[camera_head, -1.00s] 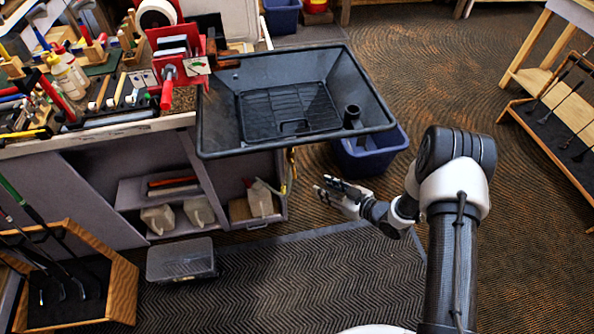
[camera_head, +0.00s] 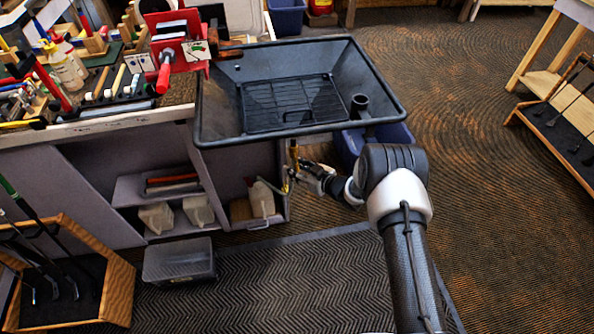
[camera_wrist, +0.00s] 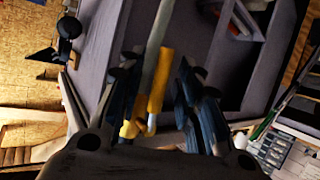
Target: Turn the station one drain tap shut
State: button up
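The drain tap (camera_head: 292,153) hangs under the front of the black basin (camera_head: 345,133), with yellow parts and a thin hose or pipe. My gripper (camera_head: 303,169) is right beside it, under the basin's front edge. In the wrist view, the yellow tap part (camera_wrist: 157,82) and a grey pipe lie between the two dark fingers of my gripper (camera_wrist: 156,75). The fingers are apart, with visible gaps on both sides of the yellow part. Whether either finger touches it cannot be told. The lever's exact angle is unclear.
A blue bin (camera_head: 391,140) stands under the basin, just behind my arm. A cabinet (camera_head: 238,175) with white jugs (camera_head: 261,198) is left of the tap. The mat (camera_head: 300,285) in front is clear.

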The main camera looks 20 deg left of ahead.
grip_shut()
dwell(0.4)
dwell(0.4)
